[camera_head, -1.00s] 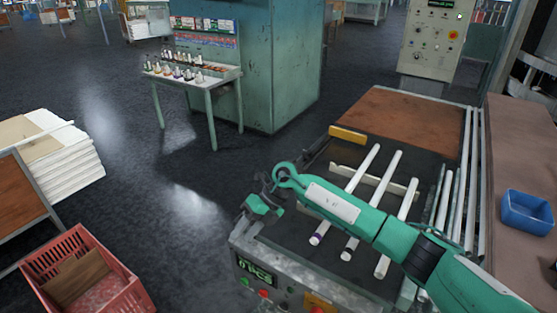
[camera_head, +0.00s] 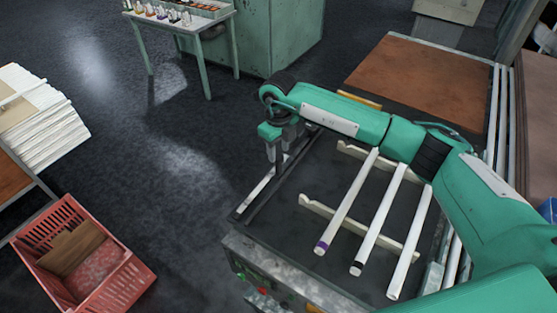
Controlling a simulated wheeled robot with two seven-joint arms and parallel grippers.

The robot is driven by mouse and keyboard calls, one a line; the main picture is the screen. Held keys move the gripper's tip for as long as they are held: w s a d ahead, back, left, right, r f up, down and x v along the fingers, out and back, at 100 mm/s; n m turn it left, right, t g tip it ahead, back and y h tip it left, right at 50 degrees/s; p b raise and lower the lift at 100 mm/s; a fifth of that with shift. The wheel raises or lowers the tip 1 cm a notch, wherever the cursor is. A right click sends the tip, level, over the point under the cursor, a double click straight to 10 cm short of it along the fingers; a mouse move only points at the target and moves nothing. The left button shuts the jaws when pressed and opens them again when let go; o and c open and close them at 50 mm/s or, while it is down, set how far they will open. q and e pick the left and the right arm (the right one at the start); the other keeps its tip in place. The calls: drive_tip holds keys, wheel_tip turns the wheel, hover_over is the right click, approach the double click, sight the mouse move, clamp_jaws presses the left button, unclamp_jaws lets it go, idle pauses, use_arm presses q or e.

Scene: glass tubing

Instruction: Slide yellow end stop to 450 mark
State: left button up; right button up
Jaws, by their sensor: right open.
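The yellow end stop (camera_head: 362,99) shows as a thin strip at the far end of the dark bed (camera_head: 320,180); my right arm hides much of it. A pale, narrow strip (camera_head: 258,192) runs along the bed's left edge, perhaps the scale; no marks are readable. My right gripper (camera_head: 279,158) points down, open, over that left edge, nearer the camera than the yellow end stop and apart from it. I cannot tell whether the fingers touch the strip. My left gripper is out of view.
Three white glass tubes (camera_head: 347,203) lie on notched cream supports (camera_head: 318,208) right of the gripper. A brown board (camera_head: 418,80) lies beyond the bed. A red crate (camera_head: 125,285) stands on the floor at lower left. A control panel (camera_head: 243,262) is at the bed's front.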

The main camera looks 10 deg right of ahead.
sight(278, 166)
wheel_tip(278, 166, down, 6)
drive_tip(key=shift+w+f+p, duration=0.1)
drive_tip(key=shift+p, duration=0.85)
drive_tip(key=shift+f, duration=0.8)
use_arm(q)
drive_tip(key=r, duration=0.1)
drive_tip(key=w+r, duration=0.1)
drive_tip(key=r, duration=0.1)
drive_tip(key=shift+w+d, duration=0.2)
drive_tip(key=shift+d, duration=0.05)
use_arm(e)
clamp_jaws()
